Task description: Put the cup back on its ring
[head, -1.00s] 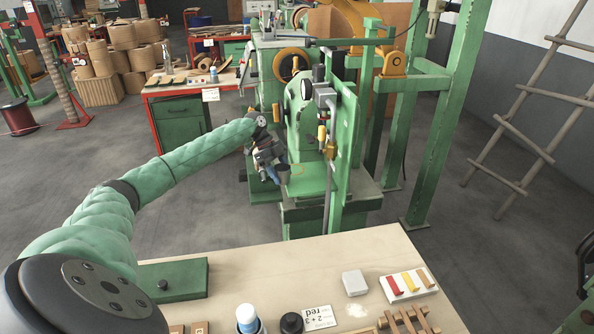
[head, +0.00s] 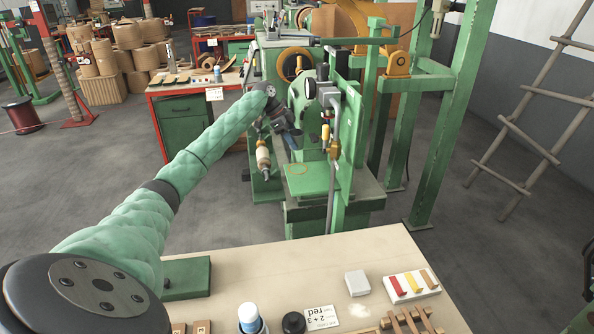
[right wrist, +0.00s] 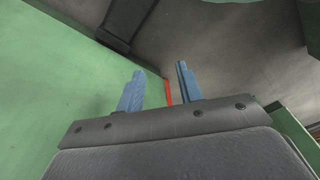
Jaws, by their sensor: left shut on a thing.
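The ring (head: 298,169) is a thin orange outline on the flat green plate of the machine, and nothing stands on it. My left gripper (head: 291,142) is above and behind the ring, at the end of my long green arm. It is shut on a small dark grey thing, which I take to be the cup (head: 298,138). The cup is small and partly hidden by the fingers, so its tilt is unclear. It is clear of the plate. My right gripper (right wrist: 158,82) shows in the right wrist view with its blue fingers apart and nothing between them.
A green upright post (head: 348,150) with a gauge and fittings stands just right of the ring. A wooden-handled spool part (head: 263,160) is left of the plate. The near bench (head: 260,270) holds a card, a bottle and coloured strips. A red strip (right wrist: 168,92) lies beyond my right fingers.

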